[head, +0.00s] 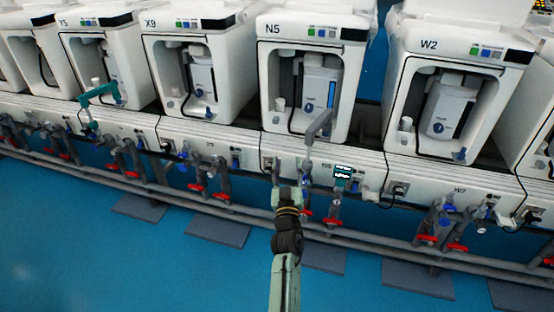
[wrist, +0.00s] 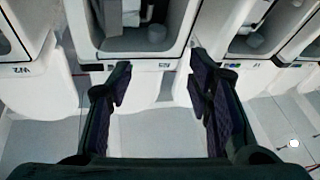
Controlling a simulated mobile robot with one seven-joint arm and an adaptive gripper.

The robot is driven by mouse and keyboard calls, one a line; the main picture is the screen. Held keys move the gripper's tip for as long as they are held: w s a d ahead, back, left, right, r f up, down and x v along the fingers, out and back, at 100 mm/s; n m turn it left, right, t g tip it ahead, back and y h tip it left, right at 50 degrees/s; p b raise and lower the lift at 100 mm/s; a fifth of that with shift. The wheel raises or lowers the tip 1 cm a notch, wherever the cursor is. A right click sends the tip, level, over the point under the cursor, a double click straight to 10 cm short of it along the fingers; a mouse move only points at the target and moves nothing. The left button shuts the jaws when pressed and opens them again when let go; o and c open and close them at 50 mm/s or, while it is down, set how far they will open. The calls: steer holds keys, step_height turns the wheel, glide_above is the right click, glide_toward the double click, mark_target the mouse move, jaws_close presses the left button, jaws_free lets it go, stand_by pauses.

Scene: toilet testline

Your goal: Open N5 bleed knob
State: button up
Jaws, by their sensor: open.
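The N5 unit (head: 290,27) is a white cabinet with an open front bay at upper centre in the head view. On the panel below it are a small blue part (head: 355,186) and red handles (head: 331,222). I cannot tell for sure which part is the bleed knob. A grey bent handle (head: 318,127) stands in front of the bay and covers part of it. My gripper (head: 288,195) is at the panel's lower left in the head view. In the wrist view my gripper (wrist: 160,78) is open, with nothing between its dark fingers.
The X9 unit (head: 165,27) stands left and the W2 unit (head: 460,50) right. A teal bent handle (head: 97,92) is at Y5. Grey pipes (head: 400,246) with red handles run along the front. The blue floor (head: 90,260) before them is mostly clear, with grey plates.

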steer(key=shift+t+y, duration=0.4)
steer(key=shift+y, duration=0.4)
steer(key=shift+s+a+r, duration=0.2)
steer(key=shift+a+r, duration=1.6)
steer(key=shift+r, duration=0.2)
